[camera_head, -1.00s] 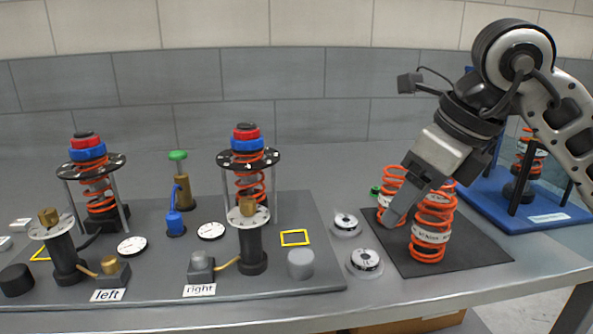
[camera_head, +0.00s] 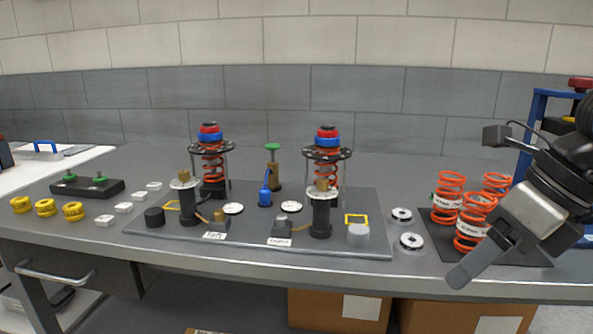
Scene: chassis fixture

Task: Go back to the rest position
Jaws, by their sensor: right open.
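My right gripper (camera_head: 462,274) comes in from the right edge, open, its fingers pointing down-left. In the picture it lies across the front part of the black mat (camera_head: 432,240) and the bench's front edge. Nothing shows in its jaws. Orange springs stand on the mat: one at the left (camera_head: 449,198), one in front (camera_head: 474,228) and one behind at the right (camera_head: 497,183). The gripper overlaps part of the mat; whether it touches a spring I cannot tell. My left gripper is not in view.
The grey fixture plate (camera_head: 375,248) holds two spring assemblies (camera_head: 211,165) (camera_head: 327,160) and posts. Two silver discs (camera_head: 402,214) (camera_head: 411,241) lie beside the mat. A blue frame (camera_head: 537,110) stands at the right. Yellow rings (camera_head: 45,207) and white blocks lie at the left.

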